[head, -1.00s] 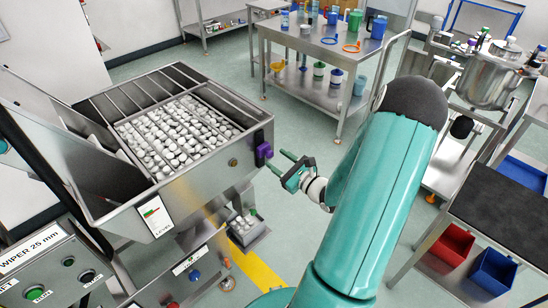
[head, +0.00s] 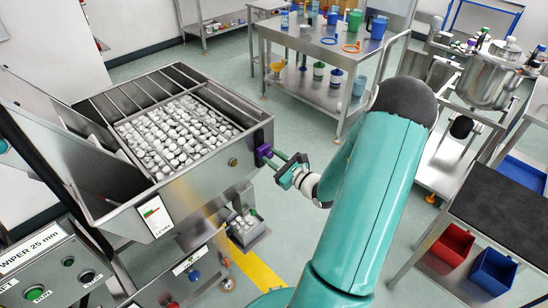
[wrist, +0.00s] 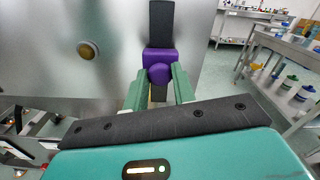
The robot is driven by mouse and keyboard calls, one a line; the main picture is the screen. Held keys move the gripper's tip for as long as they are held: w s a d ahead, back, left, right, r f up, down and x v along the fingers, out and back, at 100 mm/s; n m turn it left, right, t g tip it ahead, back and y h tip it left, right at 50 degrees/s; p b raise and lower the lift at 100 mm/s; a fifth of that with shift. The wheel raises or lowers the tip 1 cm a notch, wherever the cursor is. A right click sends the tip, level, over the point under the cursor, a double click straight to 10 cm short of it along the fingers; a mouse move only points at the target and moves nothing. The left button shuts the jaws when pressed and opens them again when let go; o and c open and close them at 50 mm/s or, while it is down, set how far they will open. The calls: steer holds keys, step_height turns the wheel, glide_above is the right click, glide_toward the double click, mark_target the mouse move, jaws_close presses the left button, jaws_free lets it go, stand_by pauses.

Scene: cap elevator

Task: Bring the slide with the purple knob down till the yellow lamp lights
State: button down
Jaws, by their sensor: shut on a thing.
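The purple knob (head: 263,151) sits on the right end of the steel hopper's front wall. It also shows in the wrist view (wrist: 159,70), on a dark upright slot strip (wrist: 161,22). My gripper (head: 272,160) reaches it from the right. In the wrist view its green fingers (wrist: 158,80) are shut on the knob, one on each side. A round amber lamp with a brass rim (wrist: 88,50), the yellow lamp, is on the steel wall left of the knob. It also shows in the head view (head: 233,162) and looks dull.
The hopper (head: 190,175) holds many white caps under bars. A level label (head: 156,216) is on its front. A control panel (head: 50,275) stands at lower left. A steel table with jugs (head: 320,45) is behind, and a dark-topped bench (head: 500,205) is at right.

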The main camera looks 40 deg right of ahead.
steer(key=shift+f, duration=0.35)
steer(key=c, duration=1.1)
jaws_free()
steer(key=shift+c, duration=0.2)
steer(key=shift+s, duration=0.15)
steer(key=s, duration=1.3)
steer(key=shift+s+d, duration=0.2)
steer(key=shift+s, duration=0.1)
